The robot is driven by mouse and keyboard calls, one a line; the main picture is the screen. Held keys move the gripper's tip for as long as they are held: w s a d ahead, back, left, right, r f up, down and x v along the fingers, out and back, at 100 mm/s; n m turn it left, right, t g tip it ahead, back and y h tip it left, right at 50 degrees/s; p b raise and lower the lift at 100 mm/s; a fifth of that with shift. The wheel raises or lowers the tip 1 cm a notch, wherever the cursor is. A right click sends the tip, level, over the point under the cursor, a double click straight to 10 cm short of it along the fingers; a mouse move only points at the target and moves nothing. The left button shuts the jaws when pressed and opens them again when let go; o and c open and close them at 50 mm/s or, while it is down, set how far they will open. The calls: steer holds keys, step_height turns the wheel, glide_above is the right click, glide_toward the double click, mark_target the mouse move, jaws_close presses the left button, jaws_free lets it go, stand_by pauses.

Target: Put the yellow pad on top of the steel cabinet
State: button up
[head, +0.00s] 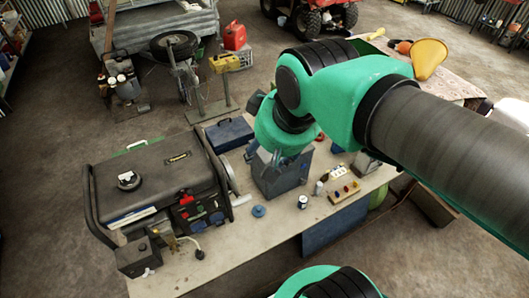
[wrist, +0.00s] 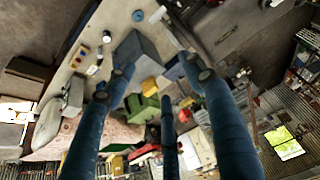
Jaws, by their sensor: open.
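A grey-blue steel box, which looks like the steel cabinet (head: 284,174), stands on the table under my gripper; it also shows in the wrist view (wrist: 137,48). In the wrist view a small yellow piece (wrist: 151,87) shows at the cabinet's lower edge; it may be the yellow pad, but I cannot tell whether it touches the cabinet. My arm hides that spot in the head view. My gripper (head: 262,165) is above the cabinet and partly hidden by my wrist.
A generator (head: 160,185) fills the table's left part. A blue toolbox (head: 229,133) stands behind it. A knob block (head: 343,192) and small jars (head: 302,201) lie right of the cabinet. A yellow seat-like piece (head: 429,57) is at the back right.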

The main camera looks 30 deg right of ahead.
steer(key=s, duration=0.2)
steer(key=shift+s+a+f, duration=0.3)
steer(key=shift+a+f, duration=0.1)
step_height(320, 180, down, 10)
steer(key=b, duration=1)
steer(key=shift+f, duration=0.15)
